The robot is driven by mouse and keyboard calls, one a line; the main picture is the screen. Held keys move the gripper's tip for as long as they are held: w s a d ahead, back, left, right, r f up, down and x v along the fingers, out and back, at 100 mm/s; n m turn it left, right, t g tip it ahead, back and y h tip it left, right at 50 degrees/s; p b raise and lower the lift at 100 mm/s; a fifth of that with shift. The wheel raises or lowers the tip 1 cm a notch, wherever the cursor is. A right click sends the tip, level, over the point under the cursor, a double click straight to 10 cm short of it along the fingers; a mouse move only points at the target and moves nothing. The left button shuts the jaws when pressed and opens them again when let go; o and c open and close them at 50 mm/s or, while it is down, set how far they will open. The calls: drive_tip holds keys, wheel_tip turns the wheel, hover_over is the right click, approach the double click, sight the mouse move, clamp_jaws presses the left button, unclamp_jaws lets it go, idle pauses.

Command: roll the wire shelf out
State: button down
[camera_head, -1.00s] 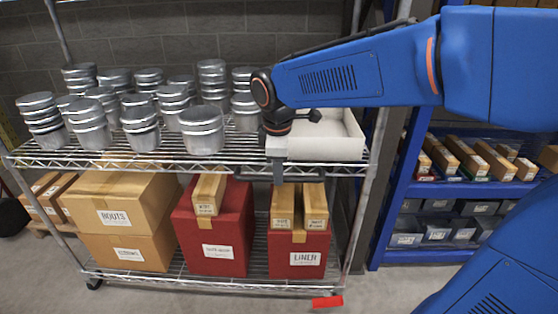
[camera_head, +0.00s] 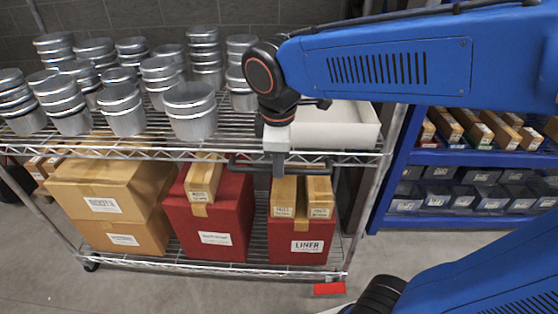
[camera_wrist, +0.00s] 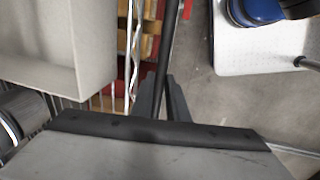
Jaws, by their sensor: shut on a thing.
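The wire shelf (camera_head: 130,151) is a chrome unit on castors, with its upper and lower decks loaded. A dark bar handle (camera_head: 318,165) runs along the front of its upper deck, right of the middle. My gripper (camera_head: 279,171) is shut on this handle, reaching down from above. In the wrist view my gripper's dark fingers (camera_wrist: 160,100) close around the handle bar (camera_wrist: 166,45).
Several metal tins (camera_head: 190,112) and a white open tray (camera_head: 340,128) stand on the upper deck. Cardboard boxes (camera_head: 115,205) and red boxes (camera_head: 218,222) fill the lower deck. A red tag (camera_head: 328,288) is at the lower front. A blue rack (camera_head: 470,158) stands at right.

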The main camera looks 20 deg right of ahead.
drive_tip(key=c, duration=1.7)
unclamp_jaws()
drive_tip(key=s+r, duration=0.1)
drive_tip(key=r, duration=0.4)
drive_tip(key=s+r, duration=0.1)
drive_tip(key=r, duration=0.5)
drive_tip(key=s+a+r, duration=0.1)
drive_tip(key=r, duration=0.5)
drive_tip(key=shift+s, duration=0.1)
drive_tip(key=s+d+f+m+t, duration=0.1)
drive_tip(key=s+d+f+m, duration=0.1)
drive_tip(key=d+f+m, duration=0.2)
drive_tip(key=s+d+f+m+t, duration=0.1)
drive_tip(key=d+f+m, duration=0.4)
drive_tip(key=f, duration=0.5)
drive_tip(key=s+d+f+m, duration=0.4)
drive_tip(key=d+f+m, duration=0.1)
drive_tip(key=d+f, duration=0.2)
drive_tip(key=shift+f+t+y, duration=0.3)
drive_tip(key=shift+t, duration=0.1)
